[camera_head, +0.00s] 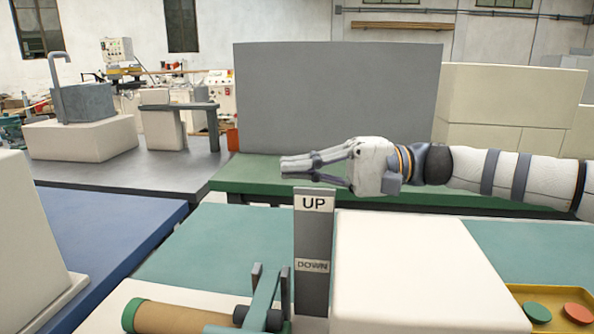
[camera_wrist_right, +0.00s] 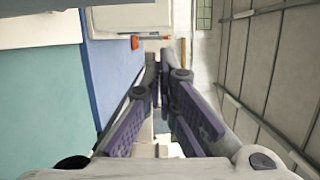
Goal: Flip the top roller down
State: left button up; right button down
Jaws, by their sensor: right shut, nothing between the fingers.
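A grey upright plate (camera_head: 313,238) carries an UP label near its top and a DOWN label lower down. At its lower left, a teal forked bracket (camera_head: 262,297) stands by a short dark roller (camera_head: 243,314). A brown tube (camera_head: 168,318) with a green end lies left of the bracket, cut by the bottom edge. I cannot tell for sure which part is the top roller. My right gripper (camera_head: 283,165) is shut and empty, pointing left above and behind the UP label in the picture. Its fingers also show in the right wrist view (camera_wrist_right: 158,60). My left gripper is out of view.
A large cream block (camera_head: 425,270) stands right of the plate. A yellow tray (camera_head: 555,296) with red and green discs is at the far right. A tall grey panel (camera_head: 335,98) rises behind a green bench (camera_head: 240,172). A blue surface (camera_head: 105,240) lies left.

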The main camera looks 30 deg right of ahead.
jog(key=s+v, duration=0.1)
jog(key=v, duration=0.7)
jog(key=shift+r+p, duration=0.3)
jog(key=shift+r, duration=0.05)
